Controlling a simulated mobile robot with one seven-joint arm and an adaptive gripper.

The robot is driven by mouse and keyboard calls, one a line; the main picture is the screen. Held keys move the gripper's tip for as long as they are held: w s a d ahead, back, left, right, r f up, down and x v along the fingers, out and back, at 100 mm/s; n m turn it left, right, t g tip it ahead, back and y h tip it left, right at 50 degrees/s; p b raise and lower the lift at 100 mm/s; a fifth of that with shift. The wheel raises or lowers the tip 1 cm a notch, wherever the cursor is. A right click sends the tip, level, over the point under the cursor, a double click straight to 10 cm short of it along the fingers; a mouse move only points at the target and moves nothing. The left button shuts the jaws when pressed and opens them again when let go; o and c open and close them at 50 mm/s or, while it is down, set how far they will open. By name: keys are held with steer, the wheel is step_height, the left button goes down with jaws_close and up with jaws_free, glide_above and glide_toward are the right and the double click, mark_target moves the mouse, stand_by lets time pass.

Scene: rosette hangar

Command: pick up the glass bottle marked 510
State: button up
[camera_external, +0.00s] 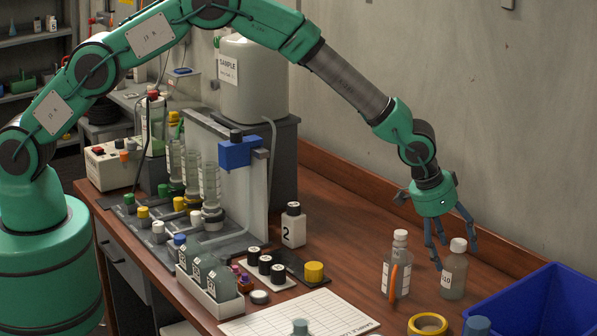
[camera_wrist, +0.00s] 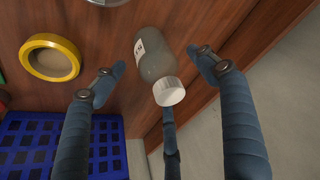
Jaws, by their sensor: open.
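A glass bottle (camera_external: 453,278) with a white cap stands on the bench at the right in the external view; the small print on its label looks like 510.
A blue bin (camera_external: 540,305) stands close on the right, also seen in the wrist view (camera_wrist: 60,150). A yellow tape ring (camera_external: 428,325) lies in front. The wall and bench's raised back edge (camera_external: 375,200) are behind. A white bottle marked 2 (camera_external: 293,228) stands further left.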

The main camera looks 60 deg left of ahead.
mark_target(456, 268)
steer(key=shift+f, duration=0.15)
steer(key=shift+x, duration=2.5)
steer(key=c, duration=1.2)
